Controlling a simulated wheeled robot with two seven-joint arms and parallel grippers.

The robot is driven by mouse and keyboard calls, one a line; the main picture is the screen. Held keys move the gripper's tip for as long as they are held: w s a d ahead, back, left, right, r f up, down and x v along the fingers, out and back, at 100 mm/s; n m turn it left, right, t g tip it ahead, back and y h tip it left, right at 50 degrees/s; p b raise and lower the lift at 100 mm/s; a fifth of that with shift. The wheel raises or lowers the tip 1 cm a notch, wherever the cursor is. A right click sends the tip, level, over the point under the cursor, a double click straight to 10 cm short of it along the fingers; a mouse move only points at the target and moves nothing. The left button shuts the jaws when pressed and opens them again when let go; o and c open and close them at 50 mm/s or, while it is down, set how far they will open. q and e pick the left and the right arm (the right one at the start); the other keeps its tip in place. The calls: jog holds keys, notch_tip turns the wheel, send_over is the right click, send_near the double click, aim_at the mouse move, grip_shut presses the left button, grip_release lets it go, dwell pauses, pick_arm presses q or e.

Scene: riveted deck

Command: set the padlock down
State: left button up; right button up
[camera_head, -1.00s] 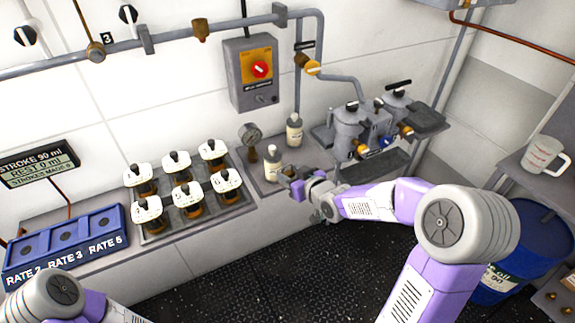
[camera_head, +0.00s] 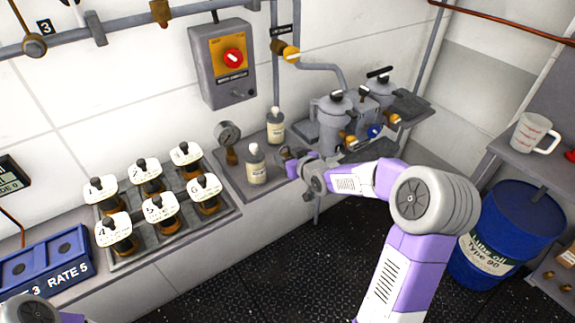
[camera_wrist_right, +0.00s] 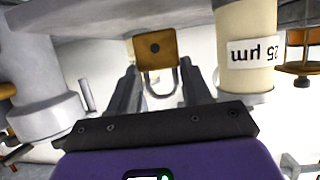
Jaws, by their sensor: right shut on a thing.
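The padlock shows in the right wrist view as a square brass body (camera_wrist_right: 155,46) with a grey U-shaped shackle. The shackle points back between the two fingers of my right gripper (camera_wrist_right: 160,88), which is shut on the padlock. In the head view my right gripper (camera_head: 291,158) is over the wall bench, just right of the front white bottle (camera_head: 256,165). The padlock is too small there to make out clearly. Only a bit of my left arm shows at the bottom left; its gripper is out of view.
A cream cylinder marked 25 µm (camera_wrist_right: 247,50) stands close beside the padlock in the wrist view. A second bottle (camera_head: 275,126), a gauge (camera_head: 228,135) and grey filter housings (camera_head: 335,122) crowd the bench. A rack of tagged bottles (camera_head: 225,212) is left, a blue drum (camera_head: 506,238) right.

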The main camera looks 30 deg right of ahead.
notch_tip(320, 180, down, 2)
jog(key=shift+f, duration=0.15)
jog(key=shift+f+b, duration=0.15)
jog(key=shift+b, duration=0.2)
jog(key=o, duration=1.2)
jog(key=shift+r, duration=0.2)
